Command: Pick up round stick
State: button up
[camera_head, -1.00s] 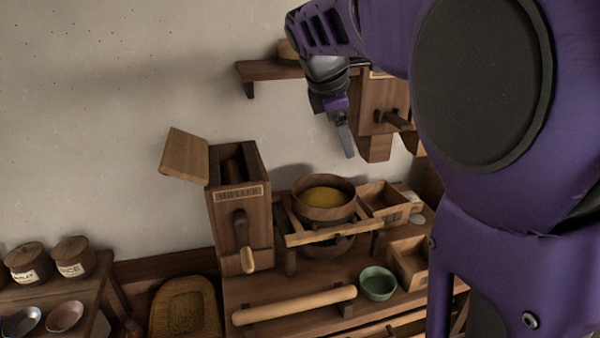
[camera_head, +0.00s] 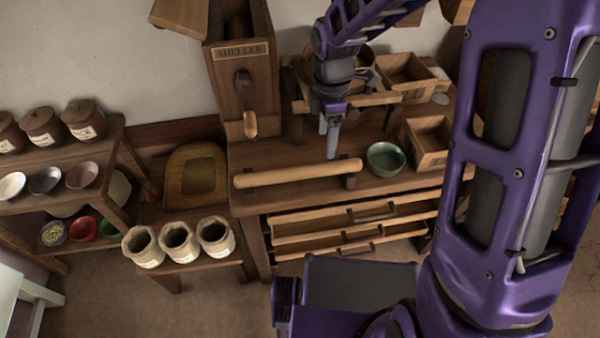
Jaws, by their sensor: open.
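The round stick (camera_head: 290,173) is a pale wooden rod lying left to right along the front of the wooden workbench (camera_head: 245,206). It rests on small dark supports; the right one shows near its right end. My gripper (camera_head: 331,152) points down just above and behind the right part of the stick, with its fingertips close to it. The gripper is empty. Its fingers overlap in this view, so the gap between them is hard to see, and I cannot tell whether they touch the stick.
A green bowl (camera_head: 385,159) stands just right of the stick's end. The sheller (camera_head: 241,80) with its crank rises behind the left end. Wooden boxes (camera_head: 428,142) stand at the right. Drawers (camera_head: 350,215) are below. Several sacks (camera_head: 180,242) stand on a low bench at the left.

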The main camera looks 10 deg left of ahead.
aim_at(323, 165)
notch_tip(323, 165, down, 11)
jog(key=shift+w+r+b, duration=0.15)
jog(key=shift+r+b, duration=0.05)
jog(key=shift+b, duration=0.8)
jog(key=shift+r, duration=0.1)
grip_shut()
